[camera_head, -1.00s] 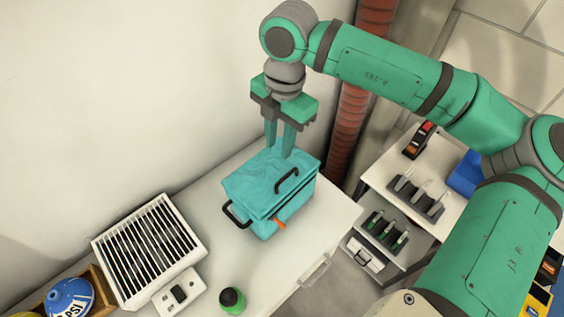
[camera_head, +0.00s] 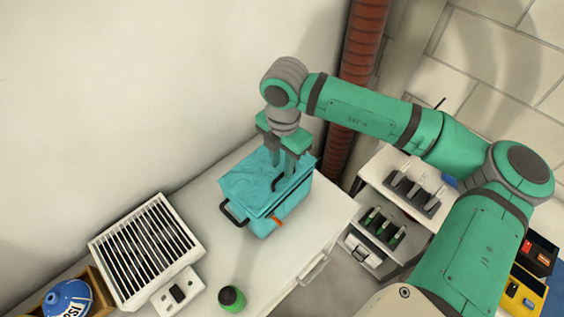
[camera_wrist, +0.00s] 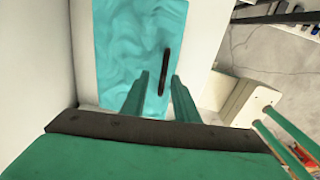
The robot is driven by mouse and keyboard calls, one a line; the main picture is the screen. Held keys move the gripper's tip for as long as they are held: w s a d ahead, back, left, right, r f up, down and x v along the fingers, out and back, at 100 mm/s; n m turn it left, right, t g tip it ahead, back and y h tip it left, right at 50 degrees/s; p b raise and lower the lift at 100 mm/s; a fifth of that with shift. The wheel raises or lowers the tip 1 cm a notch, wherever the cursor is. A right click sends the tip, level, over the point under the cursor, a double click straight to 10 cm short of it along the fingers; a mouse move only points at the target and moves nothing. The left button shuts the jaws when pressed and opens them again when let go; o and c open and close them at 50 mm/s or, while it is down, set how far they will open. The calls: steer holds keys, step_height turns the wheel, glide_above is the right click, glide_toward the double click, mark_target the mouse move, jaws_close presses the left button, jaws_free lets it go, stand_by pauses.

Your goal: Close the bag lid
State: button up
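The turquoise bag (camera_head: 266,219) stands on the white cabinet top. Its lid (camera_head: 245,182) lies over the top of the body; I cannot tell whether it is fully shut. A black handle (camera_head: 277,182) is on the lid, and another black handle (camera_head: 233,212) is on the bag's left side. My gripper (camera_head: 283,173) points down over the lid's far right part, close to the lid handle. In the wrist view its two fingers (camera_wrist: 159,78) are apart, with the lid (camera_wrist: 130,50) below and the handle (camera_wrist: 165,70) beyond the gap. Contact with the lid is unclear.
A white slatted box (camera_head: 148,250) and a green bottle with a black cap (camera_head: 231,299) stand to the left on the cabinet top (camera_head: 310,235). The wall is behind, with a red pipe (camera_head: 357,80). A lower shelf unit with racks (camera_head: 412,193) stands to the right.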

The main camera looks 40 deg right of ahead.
steer(key=shift+f, duration=0.1)
jaws_close()
stand_by(1.3)
jaws_free()
step_height(320, 180, up, 11)
stand_by(0.6)
steer(key=shift+s, duration=0.1)
